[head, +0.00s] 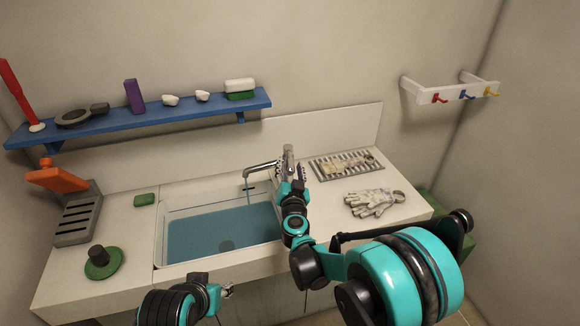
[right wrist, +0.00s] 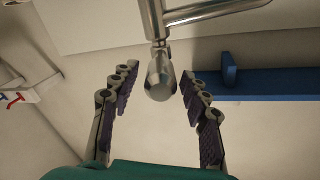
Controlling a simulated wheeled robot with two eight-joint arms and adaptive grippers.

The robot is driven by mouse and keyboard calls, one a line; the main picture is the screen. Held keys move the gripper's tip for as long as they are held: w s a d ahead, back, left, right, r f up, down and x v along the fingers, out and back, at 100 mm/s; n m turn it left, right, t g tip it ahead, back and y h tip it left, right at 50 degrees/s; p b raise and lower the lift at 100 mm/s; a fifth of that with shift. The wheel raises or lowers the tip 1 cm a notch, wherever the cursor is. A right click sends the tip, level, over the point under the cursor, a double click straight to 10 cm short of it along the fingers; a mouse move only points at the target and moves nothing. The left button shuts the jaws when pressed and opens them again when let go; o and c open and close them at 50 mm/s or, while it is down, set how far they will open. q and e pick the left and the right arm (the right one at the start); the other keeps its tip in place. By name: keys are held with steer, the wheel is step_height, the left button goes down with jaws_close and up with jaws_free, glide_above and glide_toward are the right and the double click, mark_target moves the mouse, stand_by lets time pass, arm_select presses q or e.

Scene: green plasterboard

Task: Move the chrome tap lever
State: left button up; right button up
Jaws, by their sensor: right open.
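The chrome tap (head: 262,164) stands behind the sink, its spout reaching left over the basin. Its lever (head: 288,151) rises at the top, next to my right gripper (head: 288,174). In the right wrist view the lever's rounded chrome end (right wrist: 160,80) lies between the two open fingers of my right gripper (right wrist: 153,88), with a gap on both sides. The spout (right wrist: 215,12) runs off to the upper right there. My left gripper (head: 227,290) is low in front of the sink, small and partly hidden, so its opening is unclear.
The sink (head: 215,232) looks filled with blue water. Right of the tap are a drying rack (head: 345,164) and pale gloves (head: 372,202). A blue shelf (head: 150,118) with several items hangs above. A green soap-like block (head: 145,199) lies left of the sink.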

steer(key=s, duration=1.1)
steer(key=shift+s+d, duration=0.15)
steer(key=shift+d, duration=0.25)
steer(key=s+r+n+g+y, duration=0.2)
steer(key=s+r+n+y, duration=0.3)
steer(key=s+r, duration=0.15)
steer(key=s+d+f+g+h, duration=0.3)
steer(key=s+d+f, duration=0.3)
steer(key=s+d, duration=0.3)
steer(key=s+d+f+m+g+h, duration=0.1)
steer(key=s+d+f+g+h, duration=0.2)
steer(key=s+d+f+g, duration=0.3)
steer(key=s+d, duration=0.3)
steer(key=shift+s+d+f, duration=0.2)
steer(key=shift+s+f, duration=0.1)
steer(key=shift+s, duration=0.05)
